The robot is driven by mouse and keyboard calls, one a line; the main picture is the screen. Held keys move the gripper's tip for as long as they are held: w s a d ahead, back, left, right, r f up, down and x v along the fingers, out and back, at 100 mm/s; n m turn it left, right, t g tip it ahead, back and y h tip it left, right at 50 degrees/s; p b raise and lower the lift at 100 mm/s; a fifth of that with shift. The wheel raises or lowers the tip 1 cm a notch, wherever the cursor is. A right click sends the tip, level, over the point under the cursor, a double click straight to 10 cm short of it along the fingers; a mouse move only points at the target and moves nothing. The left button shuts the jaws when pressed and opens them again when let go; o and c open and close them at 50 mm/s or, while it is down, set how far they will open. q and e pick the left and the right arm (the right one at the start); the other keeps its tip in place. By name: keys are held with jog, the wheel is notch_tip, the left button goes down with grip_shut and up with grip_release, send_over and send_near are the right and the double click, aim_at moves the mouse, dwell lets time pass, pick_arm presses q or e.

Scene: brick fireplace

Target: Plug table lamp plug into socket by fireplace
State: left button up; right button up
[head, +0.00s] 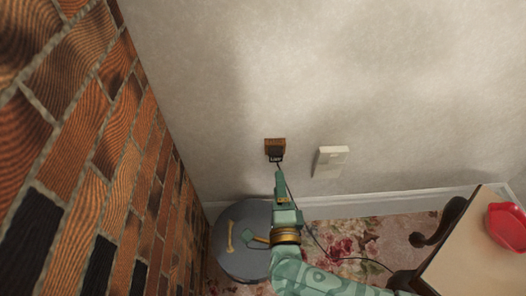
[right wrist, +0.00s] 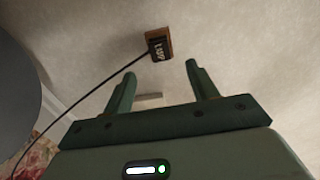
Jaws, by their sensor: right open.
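A brown socket block (head: 275,143) is on the pale wall beside the brick fireplace. A black plug (head: 276,156) sits at its lower face, with a thin dark cord (head: 312,232) running down from it. In the right wrist view the plug (right wrist: 157,49) bears white lettering and lies against the brown block (right wrist: 163,38); its prongs are hidden. My right gripper (head: 280,176) is just below the plug. In the right wrist view its two fingers (right wrist: 160,78) are apart with nothing between them, and the plug is beyond their tips. My left gripper is not in view.
A white wall box (head: 330,160) is right of the socket. A grey round container (head: 236,262) stands below, near the brick fireplace (head: 105,130). A wooden table (head: 470,250) with a red dish (head: 508,226) is at right. The cord crosses the floral carpet (head: 345,245).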

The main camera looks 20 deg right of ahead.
aim_at(276, 159)
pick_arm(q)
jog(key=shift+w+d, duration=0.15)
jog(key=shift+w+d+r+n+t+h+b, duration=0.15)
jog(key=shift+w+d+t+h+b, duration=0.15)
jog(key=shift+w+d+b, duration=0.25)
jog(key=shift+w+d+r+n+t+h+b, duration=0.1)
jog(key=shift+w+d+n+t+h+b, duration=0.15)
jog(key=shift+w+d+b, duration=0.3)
pick_arm(e)
jog(key=x, duration=0.7)
jog(key=shift+w+d+f, duration=0.1)
jog(key=shift+w, duration=0.1)
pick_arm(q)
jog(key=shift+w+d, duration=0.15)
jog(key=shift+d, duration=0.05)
pick_arm(e)
jog(key=shift+w+d, duration=0.2)
jog(key=shift+w, duration=0.4)
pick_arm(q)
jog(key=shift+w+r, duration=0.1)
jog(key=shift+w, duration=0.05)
pick_arm(e)
jog(key=shift+w, duration=0.15)
pick_arm(q)
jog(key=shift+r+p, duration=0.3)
jog(key=shift+p, duration=0.1)
pick_arm(e)
jog(key=shift+c, duration=0.4)
